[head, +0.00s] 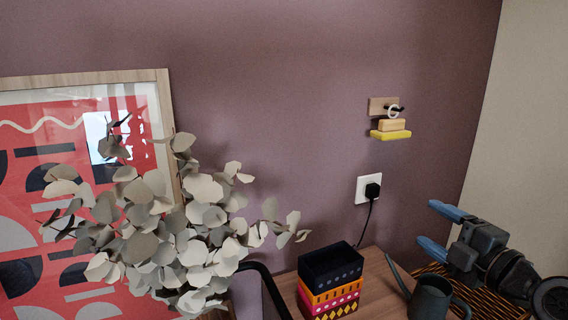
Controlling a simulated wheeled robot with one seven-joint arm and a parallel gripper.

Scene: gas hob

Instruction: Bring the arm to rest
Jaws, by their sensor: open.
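My gripper (438,229) is at the right of the head view, at the end of my dark grey arm. Its two blue fingers are spread apart and point left, with nothing between them. It is above the right part of the wooden surface, over a woven brown piece and close to a dark watering can (431,298). The arm runs off the right edge of the view, so most of it is hidden.
A stack of patterned boxes (331,286) stands left of the can. A plant (190,215) and framed picture (25,190) fill the left. A wall hook (384,106) and a plugged socket (368,189) are on the wall. The air before the wall's middle is clear.

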